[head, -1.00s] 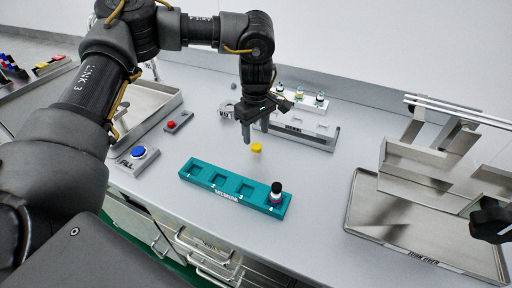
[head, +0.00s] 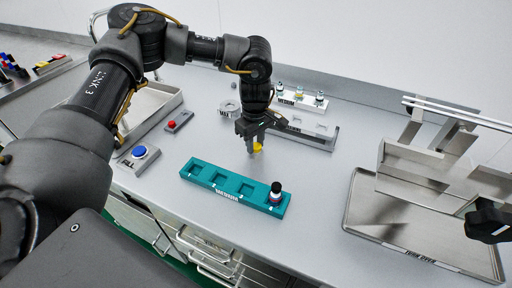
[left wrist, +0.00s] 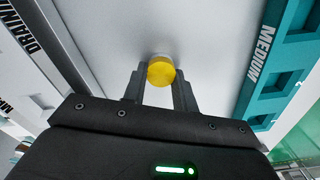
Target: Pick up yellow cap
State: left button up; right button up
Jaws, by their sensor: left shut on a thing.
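The small round yellow cap (head: 258,148) is at my left gripper's fingertips, over the bench behind the teal rack. My left gripper (head: 253,148) points down and is shut on the cap. In the left wrist view the yellow cap (left wrist: 161,71) sits between the two fingertips (left wrist: 160,88), its round yellow face in sight. I cannot tell whether the cap touches the bench. A dark part (head: 490,222) at the right edge of the head view may belong to my right arm, but no right gripper fingers show clearly.
The teal rack (head: 215,199) stands in front with a dark-topped bottle (head: 275,193) in its right slot. A grey rack (head: 318,138) and a white rack with several vials (head: 300,101) stand behind. Blue (head: 139,152) and red (head: 172,124) buttons are left, a metal tray (head: 400,235) right.

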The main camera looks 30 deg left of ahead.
pick_arm(q)
jog(key=shift+r, duration=0.1)
pick_arm(e)
jog(key=shift+w, duration=0.1)
